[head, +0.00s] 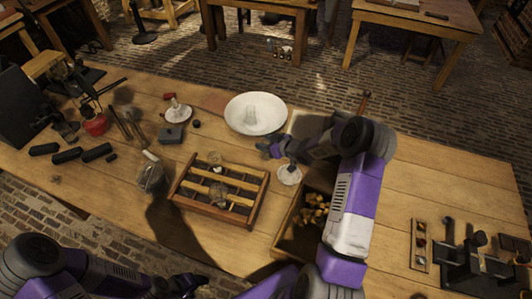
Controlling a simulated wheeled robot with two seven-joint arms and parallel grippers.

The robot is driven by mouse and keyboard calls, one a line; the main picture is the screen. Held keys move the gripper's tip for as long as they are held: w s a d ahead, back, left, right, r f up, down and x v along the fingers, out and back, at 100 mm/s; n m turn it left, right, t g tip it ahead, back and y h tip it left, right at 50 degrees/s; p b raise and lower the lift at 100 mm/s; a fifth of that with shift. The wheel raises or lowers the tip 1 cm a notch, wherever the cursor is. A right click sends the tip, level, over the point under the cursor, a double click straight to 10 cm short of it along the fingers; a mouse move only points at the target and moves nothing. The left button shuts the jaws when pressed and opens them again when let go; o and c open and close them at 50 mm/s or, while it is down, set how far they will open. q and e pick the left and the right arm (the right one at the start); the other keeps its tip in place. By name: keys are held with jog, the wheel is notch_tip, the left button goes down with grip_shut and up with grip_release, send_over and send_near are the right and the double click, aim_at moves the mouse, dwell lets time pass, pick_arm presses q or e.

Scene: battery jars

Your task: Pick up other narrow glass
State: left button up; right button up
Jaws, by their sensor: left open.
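A wooden rack (176,188) stands mid-table, with small glass items (218,194) in its slots; their exact shapes are too small to tell. A wider glass jar (150,178) stands left of the rack. A small pale round dish or glass (289,176) sits right of the rack, below my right gripper. My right gripper (268,149) is over the table between bowl and rack; its jaws are too small to read. My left gripper (203,284) is open, low at the front edge, apart from the glasses.
The white bowl (282,104) is at the back. A wooden box (285,243) of yellowish pieces lies beside my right arm. A saucer (185,116), a grey block (171,134) and black cylinders (67,156) are on the left. A black fixture (474,262) is far right.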

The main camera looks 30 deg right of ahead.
grip_shut()
